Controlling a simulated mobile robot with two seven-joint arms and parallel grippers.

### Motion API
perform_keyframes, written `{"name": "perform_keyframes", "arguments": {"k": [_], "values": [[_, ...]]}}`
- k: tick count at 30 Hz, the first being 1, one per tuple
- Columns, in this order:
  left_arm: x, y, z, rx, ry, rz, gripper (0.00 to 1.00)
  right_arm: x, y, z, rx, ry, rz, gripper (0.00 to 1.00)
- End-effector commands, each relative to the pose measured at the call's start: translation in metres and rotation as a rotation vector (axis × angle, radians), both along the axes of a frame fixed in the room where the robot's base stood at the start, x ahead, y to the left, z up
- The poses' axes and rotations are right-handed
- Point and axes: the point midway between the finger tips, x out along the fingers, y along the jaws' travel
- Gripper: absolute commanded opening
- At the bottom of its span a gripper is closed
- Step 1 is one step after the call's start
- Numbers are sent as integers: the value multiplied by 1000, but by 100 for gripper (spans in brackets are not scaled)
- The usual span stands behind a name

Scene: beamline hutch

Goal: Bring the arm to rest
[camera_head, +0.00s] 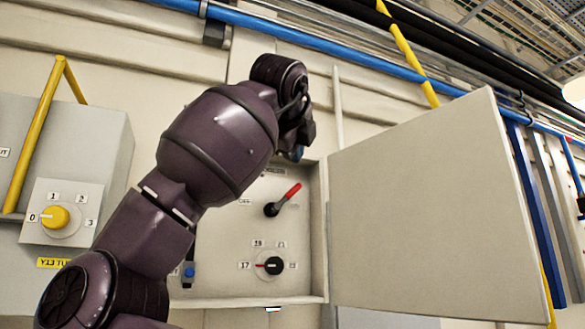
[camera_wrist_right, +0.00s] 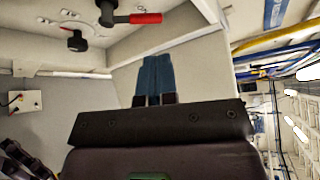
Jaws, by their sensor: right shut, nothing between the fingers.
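My right arm crosses the head view from the lower left up to the middle. Its gripper (camera_head: 298,154) shows as a small blue tip in front of the upper part of an open cabinet (camera_head: 222,285). In the right wrist view the two blue fingers (camera_wrist_right: 155,77) lie together, shut with nothing between them. They are apart from the red-handled lever (camera_wrist_right: 145,18), which also shows in the head view (camera_head: 284,200). A black dial (camera_head: 272,265) sits below the lever; it shows in the wrist view too (camera_wrist_right: 77,43). My left gripper is not in view.
The cabinet's wide door (camera_head: 435,215) stands open to the right of the gripper. A grey box with a yellow knob (camera_head: 55,217), pointing near 0, is at the left.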

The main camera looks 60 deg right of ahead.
Motion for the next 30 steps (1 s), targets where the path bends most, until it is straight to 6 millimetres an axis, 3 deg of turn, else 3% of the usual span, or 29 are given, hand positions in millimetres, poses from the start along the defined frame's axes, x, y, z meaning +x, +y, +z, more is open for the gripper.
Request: {"name": "perform_keyframes", "arguments": {"k": [6,12,24,30], "values": [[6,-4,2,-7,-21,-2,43,-16,28,13,-1,-1,1,0],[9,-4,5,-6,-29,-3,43,-23,39,19,1,0,1,0],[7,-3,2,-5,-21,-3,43,-24,40,21,-23,38,9,0],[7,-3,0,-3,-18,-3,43,-25,35,47,-271,170,37,0]]}}
